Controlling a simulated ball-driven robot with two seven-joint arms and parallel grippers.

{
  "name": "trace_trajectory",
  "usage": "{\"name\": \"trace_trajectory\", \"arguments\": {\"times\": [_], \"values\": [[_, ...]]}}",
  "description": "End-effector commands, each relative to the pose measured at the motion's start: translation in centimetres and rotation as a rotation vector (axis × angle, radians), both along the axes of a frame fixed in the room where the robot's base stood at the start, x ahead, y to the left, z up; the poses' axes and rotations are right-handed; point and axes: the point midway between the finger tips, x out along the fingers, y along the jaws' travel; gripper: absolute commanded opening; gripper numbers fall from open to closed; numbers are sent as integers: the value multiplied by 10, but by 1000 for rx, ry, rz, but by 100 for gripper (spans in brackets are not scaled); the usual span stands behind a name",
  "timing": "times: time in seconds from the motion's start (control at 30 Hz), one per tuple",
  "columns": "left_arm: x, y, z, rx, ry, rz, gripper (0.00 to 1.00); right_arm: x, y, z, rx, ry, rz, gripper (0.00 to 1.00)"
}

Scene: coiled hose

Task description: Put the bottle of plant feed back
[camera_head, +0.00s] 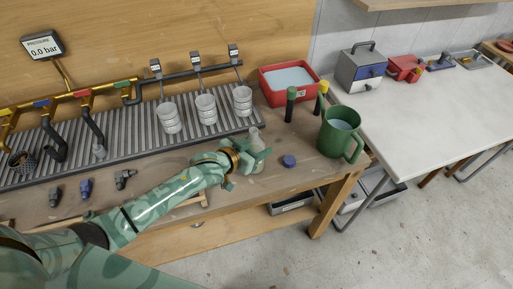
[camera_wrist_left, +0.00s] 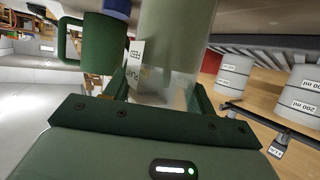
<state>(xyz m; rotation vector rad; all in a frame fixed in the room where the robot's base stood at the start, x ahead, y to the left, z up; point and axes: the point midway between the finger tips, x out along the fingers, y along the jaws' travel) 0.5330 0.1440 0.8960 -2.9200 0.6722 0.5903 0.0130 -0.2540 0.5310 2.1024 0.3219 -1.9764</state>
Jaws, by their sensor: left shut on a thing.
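The bottle of plant feed (camera_head: 257,138) is a pale, translucent bottle; its upper part shows behind my left gripper (camera_head: 250,158) near the bench's front right. In the left wrist view the bottle (camera_wrist_left: 172,45) stands large between the two green fingers, with a white label reading PLANT FEED. My left gripper is shut on it. The fingers hide its lower part in the head view, and I cannot tell whether it touches the bench. A blue cap (camera_head: 288,160) lies on the bench to the right of the gripper. My right gripper is not in view.
A green jug (camera_head: 340,132) stands at the bench's right end. Behind are a red tub (camera_head: 268,92) and two dark bottles, one green-topped (camera_head: 290,104), one yellow-topped (camera_head: 321,99). Several white measuring cups (camera_head: 205,109) stand on the ribbed tray (camera_head: 130,140). Fittings (camera_head: 86,188) lie left.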

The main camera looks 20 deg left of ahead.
Motion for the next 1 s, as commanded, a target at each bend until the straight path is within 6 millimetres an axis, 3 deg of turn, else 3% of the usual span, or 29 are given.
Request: {"name": "trace_trajectory", "arguments": {"times": [0.37, 0.4, 0.47, 0.8, 1.0], "values": [[0, -1, -4, -3, -3, -1, 23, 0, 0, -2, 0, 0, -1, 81], [0, -1, -4, -2, -2, -1, 64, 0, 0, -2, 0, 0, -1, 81], [0, -1, -4, -2, -2, -1, 77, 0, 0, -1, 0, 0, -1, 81], [-1, 0, 1, 0, -2, 0, 77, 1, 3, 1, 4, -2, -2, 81], [-32, 15, 17, 0, 0, -1, 77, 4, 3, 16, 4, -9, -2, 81]]}}
